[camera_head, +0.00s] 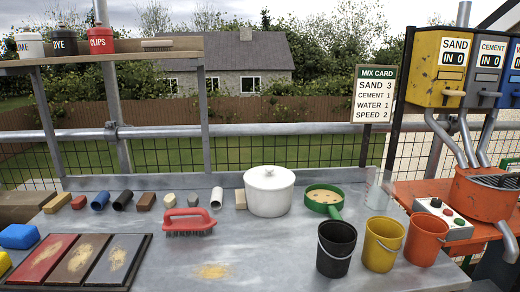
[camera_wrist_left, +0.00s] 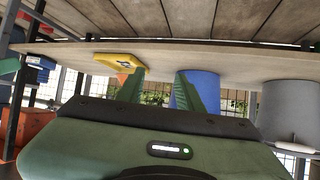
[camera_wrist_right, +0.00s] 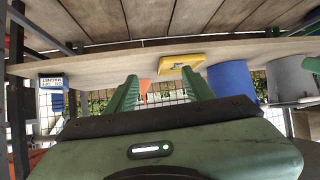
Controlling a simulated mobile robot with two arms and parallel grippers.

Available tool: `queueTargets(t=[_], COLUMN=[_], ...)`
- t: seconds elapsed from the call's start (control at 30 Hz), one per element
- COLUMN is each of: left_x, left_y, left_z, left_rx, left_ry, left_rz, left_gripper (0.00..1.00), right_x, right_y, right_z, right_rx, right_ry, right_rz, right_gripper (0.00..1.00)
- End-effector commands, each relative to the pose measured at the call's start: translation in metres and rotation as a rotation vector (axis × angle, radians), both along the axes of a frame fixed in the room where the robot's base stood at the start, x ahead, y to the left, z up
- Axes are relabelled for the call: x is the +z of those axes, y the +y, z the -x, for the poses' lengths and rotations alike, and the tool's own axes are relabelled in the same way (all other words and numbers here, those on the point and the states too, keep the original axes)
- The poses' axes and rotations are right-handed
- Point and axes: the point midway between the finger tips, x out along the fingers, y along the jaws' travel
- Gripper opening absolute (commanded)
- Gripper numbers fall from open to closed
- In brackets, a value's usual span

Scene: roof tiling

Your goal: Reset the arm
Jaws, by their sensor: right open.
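My left gripper (camera_wrist_left: 160,76) shows in the left wrist view with its two green fingers apart and nothing between them. My right gripper (camera_wrist_right: 160,76) shows in the right wrist view, also with its green fingers apart and empty. Neither gripper nor arm appears in the head view. Both wrist views look toward a pale board with a yellow object (camera_wrist_left: 118,59) and a blue cylinder (camera_wrist_left: 200,90) near it. The yellow object (camera_wrist_right: 181,61) and the blue cylinder (camera_wrist_right: 231,80) also show in the right wrist view. Neither gripper touches anything visible.
On the grey bench (camera_head: 270,245) stand a white lidded pot (camera_head: 269,192), a red brush (camera_head: 188,224), a green sieve (camera_head: 323,198), and black (camera_head: 336,250), yellow (camera_head: 382,245) and orange (camera_head: 425,242) buckets. A tray of panels (camera_head: 80,262) lies front left. An orange mixer (camera_head: 483,196) stands right.

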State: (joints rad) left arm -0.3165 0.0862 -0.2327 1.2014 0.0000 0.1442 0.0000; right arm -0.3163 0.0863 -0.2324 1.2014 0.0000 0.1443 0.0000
Motion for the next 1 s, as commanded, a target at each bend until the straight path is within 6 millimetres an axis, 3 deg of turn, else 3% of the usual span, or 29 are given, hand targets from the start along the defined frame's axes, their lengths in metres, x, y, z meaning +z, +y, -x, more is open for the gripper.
queueTargets(t=[0.03, 0.2, 0.3, 0.43, 0.5, 0.6, 1.0], left_x=[-0.006, -0.055, -0.066, -0.07, -0.07, -0.071, -0.072], left_y=[0.011, 0.045, 0.062, 0.078, 0.083, 0.086, 0.086], left_z=[0.031, 0.146, 0.21, 0.27, 0.289, 0.304, 0.305], left_rx=[0.006, 0.023, 0.03, 0.038, 0.04, 0.042, 0.042], left_ry=[0.118, 0.485, 0.657, 0.811, 0.861, 0.898, 0.901], left_rz=[-0.031, -0.122, -0.164, -0.2, -0.211, -0.219, -0.22], left_gripper=[0.36, 0.36, 0.36, 0.36, 0.36, 0.36, 0.36], right_x=[-0.006, -0.056, -0.066, -0.07, -0.07, -0.072, -0.072], right_y=[-0.011, -0.045, -0.062, -0.078, -0.082, -0.086, -0.086], right_z=[0.031, 0.147, 0.21, 0.27, 0.29, 0.304, 0.305], right_rx=[-0.006, -0.023, -0.03, -0.039, -0.041, -0.042, -0.042], right_ry=[0.119, 0.485, 0.657, 0.813, 0.862, 0.899, 0.901], right_rz=[0.031, 0.122, 0.164, 0.199, 0.21, 0.219, 0.219], right_gripper=[0.52, 0.52, 0.52, 0.52, 0.52, 0.52, 0.52])
